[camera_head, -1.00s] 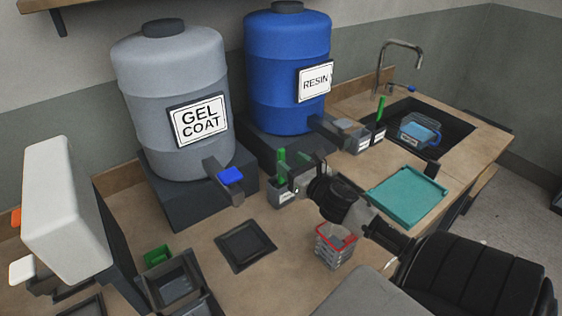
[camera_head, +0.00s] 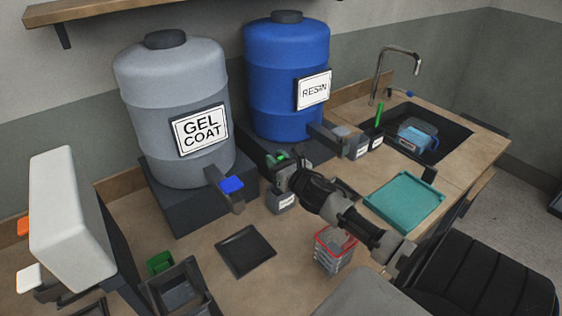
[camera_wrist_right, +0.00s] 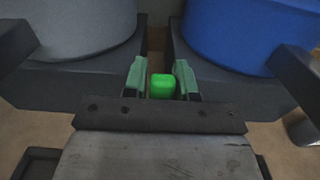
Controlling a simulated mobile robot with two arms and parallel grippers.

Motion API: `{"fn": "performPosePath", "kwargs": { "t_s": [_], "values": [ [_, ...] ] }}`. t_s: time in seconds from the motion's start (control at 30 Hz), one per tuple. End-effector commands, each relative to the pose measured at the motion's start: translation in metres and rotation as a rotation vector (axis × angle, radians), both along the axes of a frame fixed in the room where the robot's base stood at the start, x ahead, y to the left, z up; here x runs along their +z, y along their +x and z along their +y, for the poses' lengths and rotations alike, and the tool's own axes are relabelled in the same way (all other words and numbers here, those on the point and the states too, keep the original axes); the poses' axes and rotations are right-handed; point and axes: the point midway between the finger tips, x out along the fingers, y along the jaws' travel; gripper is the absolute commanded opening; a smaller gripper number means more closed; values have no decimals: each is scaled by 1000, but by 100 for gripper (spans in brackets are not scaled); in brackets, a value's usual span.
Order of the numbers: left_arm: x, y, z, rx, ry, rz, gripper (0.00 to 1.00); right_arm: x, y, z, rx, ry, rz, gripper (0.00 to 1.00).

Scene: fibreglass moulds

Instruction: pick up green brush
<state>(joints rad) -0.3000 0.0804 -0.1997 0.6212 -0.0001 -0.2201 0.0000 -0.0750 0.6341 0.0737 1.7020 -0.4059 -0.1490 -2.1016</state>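A green brush handle (camera_head: 279,159) rises from a small grey labelled container (camera_head: 282,203) in front of the drums. Its top (camera_wrist_right: 162,86) shows between the fingers in the right wrist view. My right gripper (camera_head: 284,170) is over the container, at the handle, and covers part of both. In the right wrist view the right gripper (camera_wrist_right: 162,82) is open, one finger on each side of the handle, with narrow gaps. The brush's lower part is hidden. A second green brush (camera_head: 379,113) stands by a container near the sink. My left gripper is not in view.
The grey gel coat drum (camera_head: 176,110) and blue resin drum (camera_head: 287,80) stand behind on dark stands. A teal tray (camera_head: 404,200), a red-rimmed basket (camera_head: 334,248) and a black tray (camera_head: 245,250) lie around the arm. Bare counter lies left of the container.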

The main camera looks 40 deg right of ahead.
Motion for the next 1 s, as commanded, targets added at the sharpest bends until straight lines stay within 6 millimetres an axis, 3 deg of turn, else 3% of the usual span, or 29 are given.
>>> {"fn": "performPosePath", "kwargs": {
  "t_s": [0.03, 0.17, 0.53, 1.0],
  "values": [
    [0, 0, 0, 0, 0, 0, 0, 0, 0, 0, 0, 0, 0, 19],
    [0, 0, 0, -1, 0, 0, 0, 0, 0, 0, 0, 0, 0, 0],
    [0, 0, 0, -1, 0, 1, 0, 7, 0, 0, 0, -3, -2, 0],
    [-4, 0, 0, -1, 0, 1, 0, 78, 0, 0, 2, -5, -2, 0]
  ]
}}
